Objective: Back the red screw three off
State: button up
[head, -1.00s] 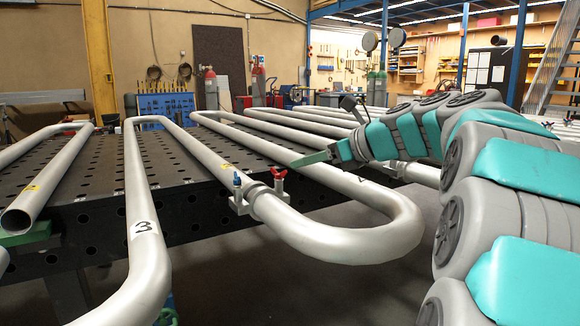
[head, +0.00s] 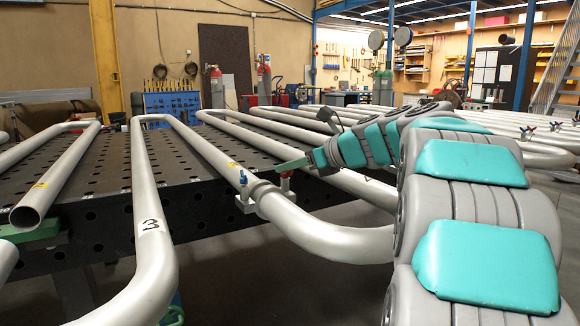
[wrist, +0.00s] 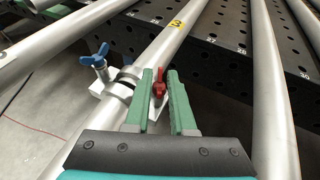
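The red screw (head: 286,178) stands on a pipe clamp (head: 262,192) around the bent silver pipe. A blue wing screw (head: 243,178) sits on the same clamp's left side. My gripper (head: 288,166) has its green fingers at the red screw, reaching in from the right. In the wrist view, the red screw (wrist: 160,86) shows between the two fingertips (wrist: 160,74), which look open with narrow gaps on either side; firm contact cannot be made out. The blue screw (wrist: 101,58) stands left of the fingers. A yellow label marked 3 (wrist: 176,24) is on the pipe beyond.
A pipe marked 3 (head: 153,235) bends down at the front left. The black perforated table (head: 190,205) lies under the pipes. Another straight pipe (wrist: 268,90) runs right of my fingers. More pipes with blue and red screws (head: 525,132) lie at the right.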

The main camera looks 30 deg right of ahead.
grip_shut()
dwell(0.5)
jog(key=shift+w+d+n+g+y, duration=0.1)
jog(key=shift+n+g+y, duration=0.3)
jog(key=shift+n+y, duration=0.2)
jog(key=shift+w+d+n+g+y, duration=0.1)
jog(key=shift+n+g+y, duration=0.3)
jog(key=shift+n+y, duration=0.2)
jog(key=shift+w+d+f+n+g+y, duration=0.1)
jog(key=shift+d+n+g+y, duration=0.05)
jog(key=shift+n+g+y, duration=1.35)
jog(key=shift+n, duration=0.4)
jog(key=shift+o, duration=1.4)
grip_release()
